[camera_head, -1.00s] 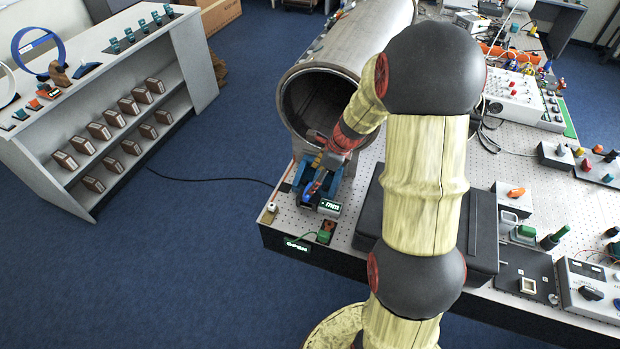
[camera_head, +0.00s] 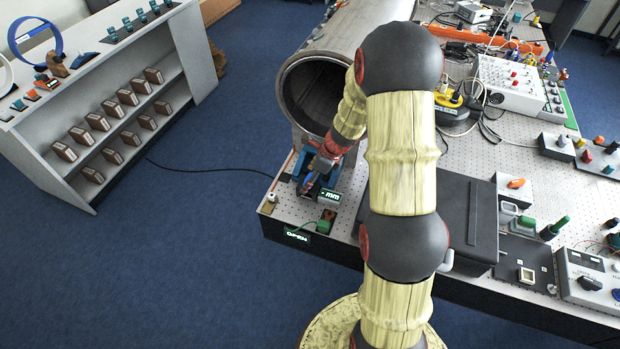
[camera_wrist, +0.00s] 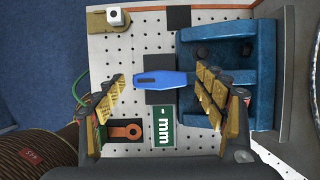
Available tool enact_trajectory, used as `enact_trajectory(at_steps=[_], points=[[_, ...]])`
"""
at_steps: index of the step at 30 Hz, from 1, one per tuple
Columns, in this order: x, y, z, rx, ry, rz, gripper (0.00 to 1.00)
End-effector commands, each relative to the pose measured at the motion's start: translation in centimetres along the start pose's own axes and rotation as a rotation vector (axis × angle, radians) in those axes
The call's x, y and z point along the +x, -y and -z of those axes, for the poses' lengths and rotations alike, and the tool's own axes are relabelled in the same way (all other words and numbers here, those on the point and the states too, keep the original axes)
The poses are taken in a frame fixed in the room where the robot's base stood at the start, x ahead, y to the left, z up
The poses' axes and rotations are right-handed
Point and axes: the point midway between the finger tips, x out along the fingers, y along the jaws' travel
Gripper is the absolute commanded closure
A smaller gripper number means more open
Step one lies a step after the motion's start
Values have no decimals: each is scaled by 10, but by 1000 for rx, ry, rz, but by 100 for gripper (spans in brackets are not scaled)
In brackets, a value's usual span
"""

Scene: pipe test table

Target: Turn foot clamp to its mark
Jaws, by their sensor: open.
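The foot clamp shows as a blue lever (camera_wrist: 163,78) beside a blue block (camera_wrist: 232,80) in the wrist view. The lever points left from the block, over a dark square plate. My gripper (camera_wrist: 160,84) is open, with one finger on each side of the lever. The left finger is clear of the lever's rounded end; the right finger is near its root, and I cannot tell whether it touches. A green "- mm" display (camera_wrist: 163,127) lies just below; it also shows in the head view (camera_head: 330,196). In the head view my gripper (camera_head: 308,187) hides most of the clamp.
A large grey pipe (camera_head: 335,60) lies behind the clamp. A lit "OPEN" sign (camera_head: 297,236) is on the table edge. A black case (camera_head: 450,215) stands to the right.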

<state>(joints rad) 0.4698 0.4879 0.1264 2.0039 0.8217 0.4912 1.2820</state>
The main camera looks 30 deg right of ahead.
Motion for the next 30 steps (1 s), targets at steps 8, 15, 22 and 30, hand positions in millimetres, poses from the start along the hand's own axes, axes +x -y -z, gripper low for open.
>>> enact_trajectory(at_steps=[8, 15, 22, 30], points=[[0, 0, 0, 0, 0, 0, 38], [0, 0, 0, 0, 0, 0, 52], [0, 0, 0, 0, 0, 0, 65], [0, 0, 0, -4, 0, -1, 73]])
